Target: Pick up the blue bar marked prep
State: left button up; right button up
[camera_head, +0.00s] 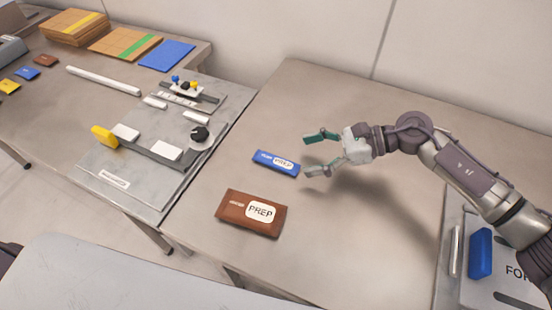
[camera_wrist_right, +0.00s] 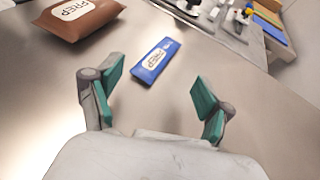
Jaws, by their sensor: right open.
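The blue bar (camera_head: 276,163) with a white PREP label lies flat on the table, just left of my right gripper (camera_head: 318,154) in the head view. The right gripper is open and empty, its green-padded fingers spread and pointing toward the bar. In the right wrist view the blue bar (camera_wrist_right: 154,61) lies ahead of the fingers, between their lines, and apart from them. The right gripper's fingers (camera_wrist_right: 158,98) show wide apart there. My left gripper is not in view.
A larger brown PREP packet (camera_head: 251,213) lies on the table near the blue bar, and it also shows in the right wrist view (camera_wrist_right: 82,17). A grey fixture board (camera_head: 150,185) stands to the left. A tray with a blue handle (camera_head: 480,253) is at the lower right.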

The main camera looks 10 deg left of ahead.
aim_at(277, 162)
jog(key=shift+s+a+f, duration=0.1)
jog(key=shift+a+f, duration=0.15)
jog(key=shift+a, duration=0.4)
jog(key=shift+s+a, duration=0.15)
jog(key=shift+a, duration=0.2)
jog(key=p+x, duration=0.1)
jog(key=x, duration=0.2)
jog(key=shift+s+a+p, duration=0.2)
jog(key=shift+a+p, duration=0.1)
jog(key=shift+p, duration=0.05)
jog(key=shift+a+f, duration=0.25)
jog(key=shift+a, duration=0.15)
jog(key=c, duration=1.5)
